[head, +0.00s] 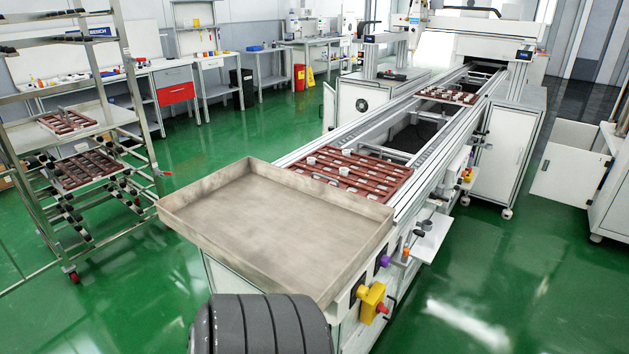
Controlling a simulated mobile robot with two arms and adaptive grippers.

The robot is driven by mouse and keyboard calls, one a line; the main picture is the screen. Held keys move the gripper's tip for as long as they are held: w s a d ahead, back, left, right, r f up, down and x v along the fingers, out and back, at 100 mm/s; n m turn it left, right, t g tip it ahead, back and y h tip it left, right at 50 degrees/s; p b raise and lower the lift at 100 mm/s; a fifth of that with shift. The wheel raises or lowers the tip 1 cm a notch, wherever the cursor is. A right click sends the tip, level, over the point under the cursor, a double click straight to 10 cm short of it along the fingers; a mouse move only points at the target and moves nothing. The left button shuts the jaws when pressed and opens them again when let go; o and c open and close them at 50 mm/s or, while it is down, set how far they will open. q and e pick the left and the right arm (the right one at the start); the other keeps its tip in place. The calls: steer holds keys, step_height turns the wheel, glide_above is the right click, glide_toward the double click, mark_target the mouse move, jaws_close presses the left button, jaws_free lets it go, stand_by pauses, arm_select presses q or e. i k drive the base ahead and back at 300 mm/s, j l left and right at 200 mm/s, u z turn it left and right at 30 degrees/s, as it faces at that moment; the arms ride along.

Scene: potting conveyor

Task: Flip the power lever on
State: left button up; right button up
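A yellow switch box (371,298) is fixed low on the front right corner of the conveyor's near end. A small dark lever (391,303) sticks out from its right side, with a bit of red beside it. It is too small for me to tell whether the lever is set on or off.
A shallow metal tray (270,225) covers the conveyor's near end, with a red-brown pot carrier (352,172) behind it. A purple knob (384,261) and a small white shelf (428,238) project from the right side. Green floor (490,275) is clear to the right.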

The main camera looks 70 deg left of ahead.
mark_target(380, 308)
steer(key=u, duration=1.75)
